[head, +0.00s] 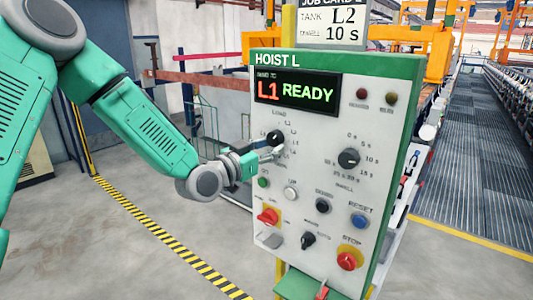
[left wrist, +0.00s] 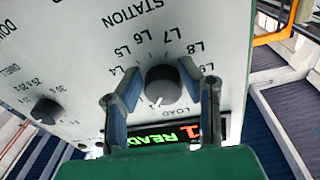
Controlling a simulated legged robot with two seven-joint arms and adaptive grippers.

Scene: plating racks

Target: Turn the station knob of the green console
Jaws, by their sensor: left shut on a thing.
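The green-framed console (head: 262,185), headed HOIST L, stands in the middle of the head view. Its display (head: 295,92) reads L1 READY. The dark round station knob (head: 275,137) is below the display, and shows close up in the left wrist view (left wrist: 165,82). A white pointer line on it faces the lower edge of that view; the label it marks is hidden. My left gripper (head: 275,148) reaches in from the left and is shut on the knob, with one finger on each side in the left wrist view (left wrist: 170,78). My right gripper is out of view.
A job card (head: 332,25) above the console reads TANK L2, 10 s. The dwell knob (head: 349,158), a blue reset button (head: 359,221), a red stop button (head: 347,261) and a red switch (head: 268,216) share the panel. Open floor (head: 140,250) lies left of the console.

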